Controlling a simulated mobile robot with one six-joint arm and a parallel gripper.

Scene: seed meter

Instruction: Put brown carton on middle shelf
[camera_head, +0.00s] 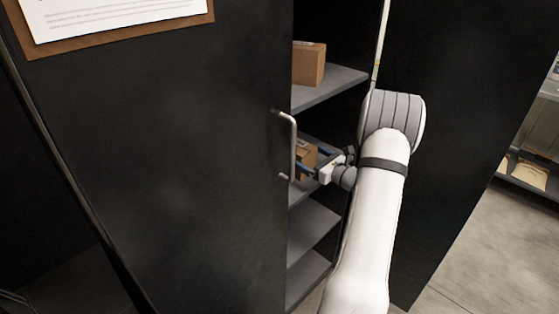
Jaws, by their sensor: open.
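A small brown carton (306,155) sits on a middle shelf (300,191) inside the dark cabinet, partly hidden by the door edge and my gripper. My gripper (317,157) is open at this carton, with its blue fingers reaching in from the right. One finger shows near the carton's lower front and the other behind it at the upper right. I cannot tell whether they touch it. A second brown carton (309,64) sits on the shelf above (335,85).
The dark cabinet door (170,170) with a metal handle (291,146) covers the left side, close to my gripper. Lower shelves (311,228) look empty where visible. A dark panel (455,130) stands right of my arm. Another shelf unit with items (530,172) is at far right.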

